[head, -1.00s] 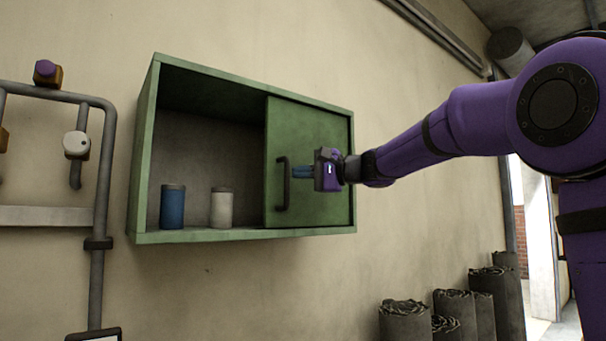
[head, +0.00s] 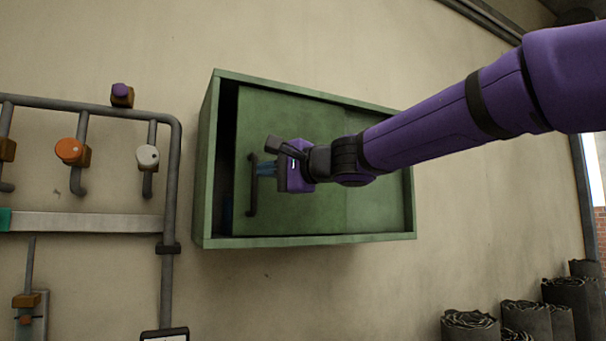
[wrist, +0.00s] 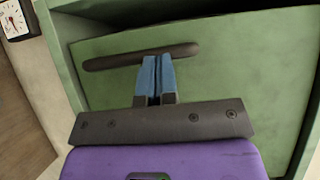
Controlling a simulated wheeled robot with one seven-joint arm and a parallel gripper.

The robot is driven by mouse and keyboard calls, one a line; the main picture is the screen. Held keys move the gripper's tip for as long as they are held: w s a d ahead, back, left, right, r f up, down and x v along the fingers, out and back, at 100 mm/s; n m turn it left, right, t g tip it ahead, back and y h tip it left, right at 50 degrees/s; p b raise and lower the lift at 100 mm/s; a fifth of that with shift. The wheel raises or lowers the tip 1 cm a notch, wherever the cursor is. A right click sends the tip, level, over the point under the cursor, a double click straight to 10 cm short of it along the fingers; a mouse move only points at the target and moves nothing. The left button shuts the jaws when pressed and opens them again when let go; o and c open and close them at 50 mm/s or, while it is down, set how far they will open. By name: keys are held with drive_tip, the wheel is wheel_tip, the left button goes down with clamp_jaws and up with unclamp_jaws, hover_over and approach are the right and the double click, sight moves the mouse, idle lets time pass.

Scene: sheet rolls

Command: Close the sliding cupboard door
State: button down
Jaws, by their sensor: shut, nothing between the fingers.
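The green sliding door (head: 300,215) covers most of the green wall cupboard (head: 305,241).
Grey pipes with an orange valve knob (head: 69,151) and a white knob (head: 147,156) are on the wall left of the cupboard. Several dark sheet rolls (head: 470,325) stand at the lower right. The wall below the cupboard is bare.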

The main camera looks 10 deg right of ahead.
sight(248, 169)
drive_tip(key=shift+s+a, duration=0.2)
drive_tip(key=shift+a, duration=0.45)
drive_tip(key=shift+s+a, duration=0.2)
drive_tip(key=shift+a, duration=0.5)
drive_tip(key=shift+s+a, duration=0.2)
drive_tip(key=shift+a, duration=0.45)
